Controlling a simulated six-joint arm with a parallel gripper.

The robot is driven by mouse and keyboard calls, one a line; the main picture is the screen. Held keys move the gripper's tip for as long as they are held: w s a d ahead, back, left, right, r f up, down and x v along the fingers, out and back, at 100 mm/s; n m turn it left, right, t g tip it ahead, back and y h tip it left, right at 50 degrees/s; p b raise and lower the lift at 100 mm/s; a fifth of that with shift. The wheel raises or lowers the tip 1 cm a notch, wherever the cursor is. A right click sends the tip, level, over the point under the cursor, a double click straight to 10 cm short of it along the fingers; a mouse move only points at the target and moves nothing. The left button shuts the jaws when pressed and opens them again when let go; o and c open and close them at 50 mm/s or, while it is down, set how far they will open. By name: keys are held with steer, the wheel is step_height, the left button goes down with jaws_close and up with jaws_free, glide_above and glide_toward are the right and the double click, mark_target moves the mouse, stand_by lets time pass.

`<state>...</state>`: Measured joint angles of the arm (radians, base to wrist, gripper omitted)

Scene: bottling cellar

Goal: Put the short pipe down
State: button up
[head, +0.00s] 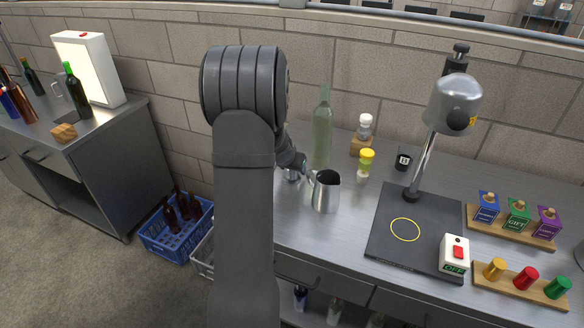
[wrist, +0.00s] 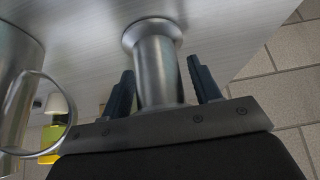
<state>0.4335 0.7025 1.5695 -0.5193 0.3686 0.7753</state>
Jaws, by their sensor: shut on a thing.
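The short pipe (wrist: 157,72) is a bare metal tube with a wider flange at its far end. In the wrist view it stands between the two dark fingers of my gripper (wrist: 160,68), which is shut on it. The flanged end points at the steel counter (wrist: 80,20); I cannot tell whether it touches. In the head view my gripper (head: 296,167) is low over the counter, just left of the steel jug (head: 326,194). My arm hides most of the pipe there.
The jug stands close beside my gripper; its handle (wrist: 22,112) shows in the wrist view. A green bottle (head: 322,133) and a yellow-capped jar (head: 366,163) stand behind. A black lamp base (head: 385,240) lies to the right. The counter's left edge is near my arm.

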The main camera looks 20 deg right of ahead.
steer(key=o, duration=1.1)
steer(key=shift+o, duration=0.2)
steer(key=shift+s+a+r, duration=0.1)
steer(key=shift+r, duration=0.25)
steer(key=v, duration=1.1)
steer(key=shift+r, duration=0.2)
steer(key=shift+f, duration=0.1)
